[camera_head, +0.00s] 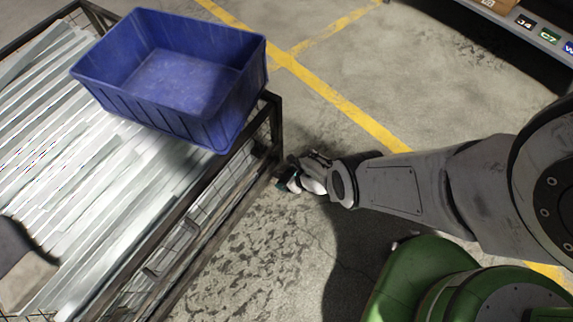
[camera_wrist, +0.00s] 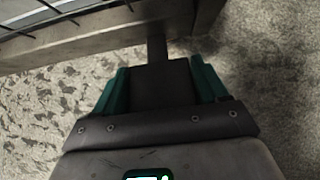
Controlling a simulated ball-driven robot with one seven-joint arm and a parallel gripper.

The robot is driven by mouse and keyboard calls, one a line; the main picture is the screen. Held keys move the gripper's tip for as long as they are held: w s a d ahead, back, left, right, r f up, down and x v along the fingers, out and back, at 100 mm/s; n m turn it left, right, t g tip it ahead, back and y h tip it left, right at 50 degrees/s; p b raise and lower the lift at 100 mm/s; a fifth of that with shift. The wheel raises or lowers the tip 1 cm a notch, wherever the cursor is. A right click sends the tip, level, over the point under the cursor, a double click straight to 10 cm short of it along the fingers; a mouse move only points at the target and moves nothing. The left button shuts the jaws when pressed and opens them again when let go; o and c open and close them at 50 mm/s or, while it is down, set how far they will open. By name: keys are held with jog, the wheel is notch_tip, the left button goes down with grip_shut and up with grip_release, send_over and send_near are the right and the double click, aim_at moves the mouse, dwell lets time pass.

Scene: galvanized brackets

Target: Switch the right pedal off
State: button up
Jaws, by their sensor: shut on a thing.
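A dark, flat pedal (camera_wrist: 160,88) on a narrow stem shows in the wrist view, by the bottom frame of a metal cage. My gripper (camera_wrist: 163,84) has its two green fingers on either side of the pedal and is shut on it. In the head view my gripper (camera_head: 287,178) is low beside the cage's near right corner post. The pedal cannot be made out there. No second pedal shows, so I cannot tell from the pictures whether this is the right one.
The dark-framed mesh cage (camera_head: 277,125) holds many long galvanized pieces (camera_head: 110,170). An empty blue bin (camera_head: 175,80) rests on top at its far right. Bare concrete floor with yellow lines (camera_head: 345,105) lies right of the cage. A shelf (camera_head: 540,35) stands at the upper right.

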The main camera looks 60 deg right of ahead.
dwell(0.3)
jog(key=o, duration=1.4)
jog(key=shift+r, duration=0.1)
jog(key=shift+p+v, duration=5.05)
jog(key=shift+v, duration=0.3)
jog(key=shift+a, duration=0.1)
